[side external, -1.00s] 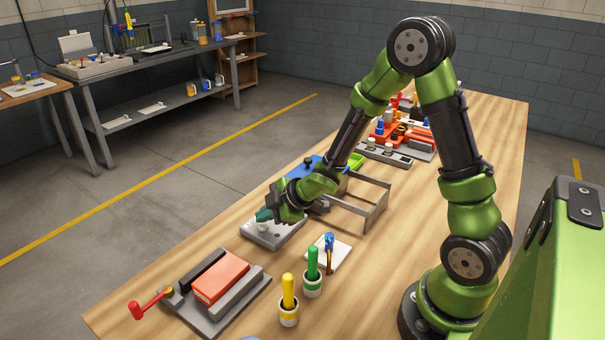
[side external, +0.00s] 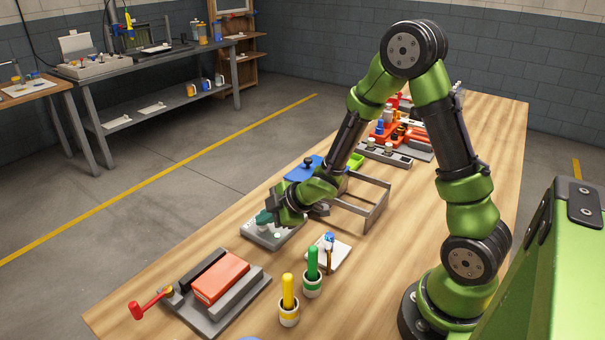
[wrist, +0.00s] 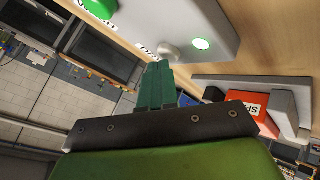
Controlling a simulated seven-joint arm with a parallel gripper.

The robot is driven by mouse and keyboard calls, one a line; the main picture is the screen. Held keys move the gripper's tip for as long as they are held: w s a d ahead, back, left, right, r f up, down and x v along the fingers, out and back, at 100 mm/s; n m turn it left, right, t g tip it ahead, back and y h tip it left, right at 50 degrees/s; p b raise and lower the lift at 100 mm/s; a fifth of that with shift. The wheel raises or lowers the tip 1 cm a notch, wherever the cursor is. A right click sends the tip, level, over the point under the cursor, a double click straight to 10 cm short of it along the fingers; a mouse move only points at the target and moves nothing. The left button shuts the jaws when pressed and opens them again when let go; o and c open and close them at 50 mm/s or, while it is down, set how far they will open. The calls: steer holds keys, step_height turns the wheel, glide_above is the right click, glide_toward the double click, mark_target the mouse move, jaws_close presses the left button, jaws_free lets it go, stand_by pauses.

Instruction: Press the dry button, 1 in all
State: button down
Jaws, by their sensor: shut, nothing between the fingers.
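A grey button panel shows in the side external view (side external: 262,238) on the bench and at the top of the wrist view (wrist: 215,22). In the wrist view, a pale round button (wrist: 168,50) sits beside a small, partly hidden black label that appears to read DRY. A green button (wrist: 100,7) is at the top left, by another label. My gripper (wrist: 158,68) is shut and empty, its green fingertips right at the pale button; I cannot tell whether they touch it. In the side external view, my gripper (side external: 264,217) is low over the panel.
A small light (wrist: 201,44) on the panel glows greenish white. A grey fixture holding a red block (side external: 220,278), yellow (side external: 288,292) and green (side external: 312,264) handles in cups, a small white tray (side external: 328,254) and a grey frame (side external: 366,205) stand nearby.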

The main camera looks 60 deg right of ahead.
mark_target(267, 228)
steer(key=shift+r, duration=0.95)
step_height(267, 228, up, 5)
stand_by(0.5)
stand_by(0.5)
